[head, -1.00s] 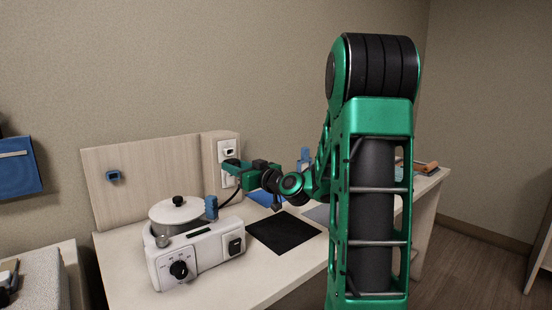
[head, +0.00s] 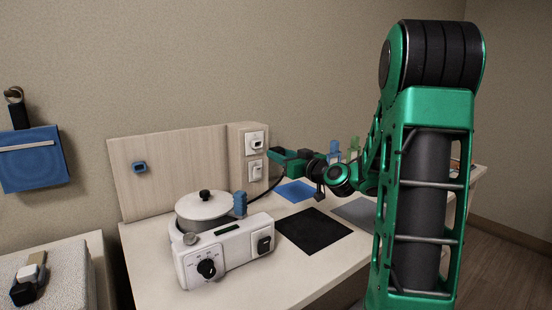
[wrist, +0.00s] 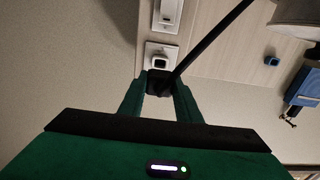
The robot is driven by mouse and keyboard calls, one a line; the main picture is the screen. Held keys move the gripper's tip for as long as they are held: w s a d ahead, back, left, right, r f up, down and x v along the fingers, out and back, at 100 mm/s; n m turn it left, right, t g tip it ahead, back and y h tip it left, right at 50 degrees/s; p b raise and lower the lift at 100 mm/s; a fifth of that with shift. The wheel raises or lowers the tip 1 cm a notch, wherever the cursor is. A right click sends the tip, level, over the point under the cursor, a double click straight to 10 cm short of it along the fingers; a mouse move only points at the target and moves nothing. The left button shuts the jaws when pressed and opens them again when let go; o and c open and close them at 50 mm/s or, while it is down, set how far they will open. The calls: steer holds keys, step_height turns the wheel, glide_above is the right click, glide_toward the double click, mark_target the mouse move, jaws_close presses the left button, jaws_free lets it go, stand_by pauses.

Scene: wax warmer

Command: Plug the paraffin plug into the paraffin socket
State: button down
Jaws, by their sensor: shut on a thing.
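My gripper (wrist: 158,92) is shut on a black plug (wrist: 159,82), seen between its fingertips in the wrist view. A black cable (wrist: 205,45) runs from the plug toward the white wax warmer (head: 228,250). In the head view my gripper (head: 275,154) is just right of the wood post, apart from two white sockets: an upper one (head: 254,142) and a lower one (head: 255,171). In the wrist view, which looks upside down, one socket (wrist: 162,56) lies just beyond the plug and the other (wrist: 168,14) above it. I cannot tell which is the paraffin socket.
The wood back panel (head: 180,170) carries a small blue fitting (head: 139,167). The lidded pot (head: 205,208) sits on the warmer, with a blue block (head: 240,204) beside it. A black mat (head: 314,230) and a blue mat (head: 295,192) lie flat and clear on the table.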

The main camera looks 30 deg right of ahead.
steer(key=shift+w+a, duration=0.2)
steer(key=shift+w, duration=2.7)
steer(key=shift+w, duration=1.5)
steer(key=c, duration=1.2)
jaws_free()
steer(key=shift+o, duration=0.2)
steer(key=shift+s+d, duration=0.1)
steer(key=shift+s, duration=2.2)
steer(key=s, duration=1)
steer(key=shift+s+d, duration=0.15)
steer(key=shift+s, duration=0.1)
